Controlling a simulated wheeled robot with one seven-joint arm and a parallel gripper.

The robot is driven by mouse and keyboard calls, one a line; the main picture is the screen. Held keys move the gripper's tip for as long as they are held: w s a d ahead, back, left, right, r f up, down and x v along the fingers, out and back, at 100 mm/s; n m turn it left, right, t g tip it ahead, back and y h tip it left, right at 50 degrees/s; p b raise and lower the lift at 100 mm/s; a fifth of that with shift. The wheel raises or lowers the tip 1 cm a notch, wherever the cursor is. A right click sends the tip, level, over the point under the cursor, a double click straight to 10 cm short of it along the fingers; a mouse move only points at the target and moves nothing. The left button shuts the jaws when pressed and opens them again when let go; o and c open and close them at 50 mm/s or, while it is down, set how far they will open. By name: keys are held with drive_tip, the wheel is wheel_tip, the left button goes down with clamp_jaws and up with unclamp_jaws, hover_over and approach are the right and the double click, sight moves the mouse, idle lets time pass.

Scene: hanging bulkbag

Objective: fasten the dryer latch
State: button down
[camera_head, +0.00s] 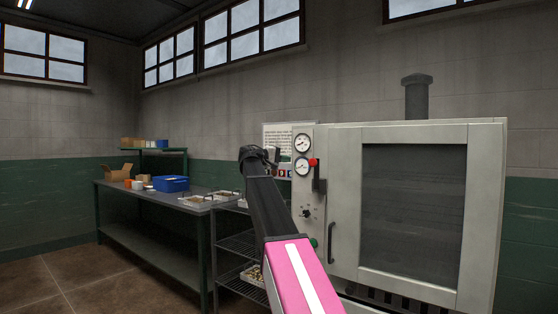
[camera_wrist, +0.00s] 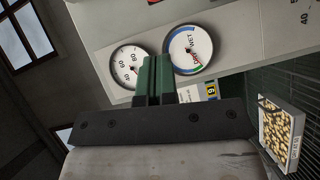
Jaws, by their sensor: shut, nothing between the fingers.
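The dryer (camera_head: 345,190) is a pale cabinet with a large dark-windowed door (camera_head: 485,200). The door looks closed or nearly so; I cannot tell whether it sits fully flush. A black latch lever with a red end (camera_head: 314,162) is on the strip left of the door, beside two round gauges (camera_head: 302,144). A black handle (camera_head: 330,242) is lower on the door's left edge. My gripper (camera_head: 272,154) is left of the gauges, apart from the latch. In the wrist view its green fingers (camera_wrist: 155,62) are together and empty, with the gauges (camera_wrist: 190,50) behind. The latch is not clearly visible there.
A wire rack (camera_head: 238,243) stands left of the dryer, with a tray of pellets (camera_head: 252,274) that also shows in the wrist view (camera_wrist: 278,137). A long table (camera_head: 150,200) holds a blue bin (camera_head: 172,184) and boxes. Floor at the left front is clear.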

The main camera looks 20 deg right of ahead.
drive_tip(key=s+d+f, duration=0.1)
drive_tip(key=s+d, duration=0.1)
drive_tip(key=d, duration=0.5)
drive_tip(key=shift+s, duration=0.15)
